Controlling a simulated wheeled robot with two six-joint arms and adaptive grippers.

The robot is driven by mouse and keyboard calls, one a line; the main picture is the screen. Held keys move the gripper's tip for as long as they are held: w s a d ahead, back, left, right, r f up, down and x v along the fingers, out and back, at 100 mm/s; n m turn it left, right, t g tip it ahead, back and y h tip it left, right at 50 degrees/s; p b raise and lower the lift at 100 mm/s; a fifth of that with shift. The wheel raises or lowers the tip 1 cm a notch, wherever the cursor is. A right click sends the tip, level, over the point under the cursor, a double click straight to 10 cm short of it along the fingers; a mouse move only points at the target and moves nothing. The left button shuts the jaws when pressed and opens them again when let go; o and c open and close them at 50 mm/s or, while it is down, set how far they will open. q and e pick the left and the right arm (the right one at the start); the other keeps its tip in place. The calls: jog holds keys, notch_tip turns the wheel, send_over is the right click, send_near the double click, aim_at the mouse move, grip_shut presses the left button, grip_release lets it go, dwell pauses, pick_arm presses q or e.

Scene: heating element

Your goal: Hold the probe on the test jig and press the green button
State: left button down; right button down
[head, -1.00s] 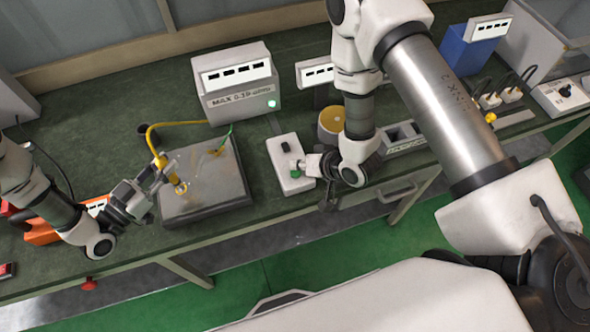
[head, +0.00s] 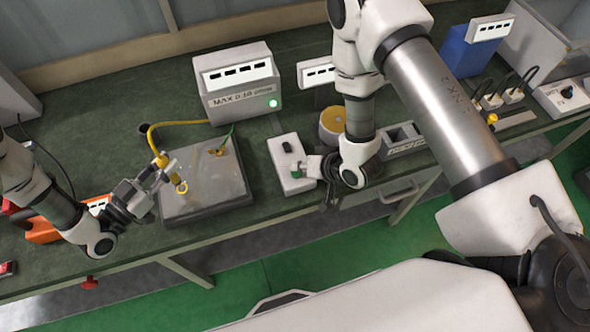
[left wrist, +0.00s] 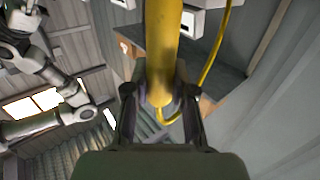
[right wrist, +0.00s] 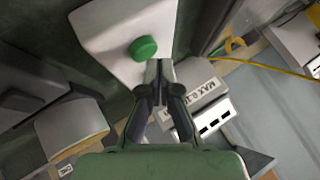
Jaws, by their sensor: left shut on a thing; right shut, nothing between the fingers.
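The yellow probe (head: 161,160) is gripped by my left gripper (head: 164,174) above the left part of the grey test jig (head: 215,190). The probe also fills the top middle of the left wrist view (left wrist: 162,45). Its lower end is near a yellow ring (head: 182,187) on the jig; I cannot tell whether they touch. The white button box (head: 279,151) stands right of the jig. Its green button (head: 296,173) shows clearly in the right wrist view (right wrist: 143,47). My right gripper (head: 306,166) is shut and empty, its tips (right wrist: 160,66) close beside the button; contact is unclear.
A grey meter box (head: 238,85) with a lit green lamp (head: 273,103) stands behind the jig. A yellow cable runs from the probe behind the jig. A yellow-topped cylinder (head: 331,120) is close to my right arm. An orange device (head: 42,230) lies at left.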

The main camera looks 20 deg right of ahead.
jog(key=shift+f, duration=0.6)
dwell(0.6)
jog(key=shift+r, duration=0.9)
jog(key=shift+r, duration=2.55)
